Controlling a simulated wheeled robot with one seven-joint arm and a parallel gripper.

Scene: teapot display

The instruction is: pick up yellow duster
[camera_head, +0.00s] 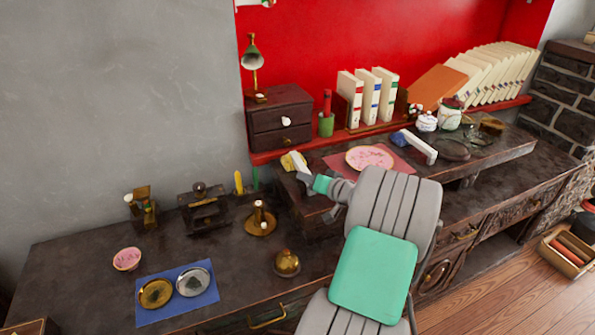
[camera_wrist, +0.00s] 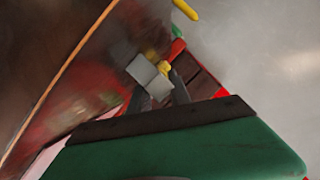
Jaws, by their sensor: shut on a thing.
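The yellow duster (camera_head: 291,161) has a yellow head and a pale handle. In the head view it is at the left end of the raised shelf, at the tip of my arm. My gripper (camera_head: 305,180) is partly hidden there by my own arm. In the wrist view my gripper (camera_wrist: 160,88) has its two dark fingers shut on the duster's pale grey block-like handle (camera_wrist: 142,69). A bit of yellow shows beside the right finger. I cannot tell whether the duster is clear of the shelf.
A pink plate (camera_head: 369,157) on a red cloth and a blue duster (camera_head: 402,138) with a white handle lie right of my gripper. A dark drawer box (camera_head: 280,120) and green cup (camera_head: 326,125) stand behind. A brass candle holder (camera_head: 261,220) stands left.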

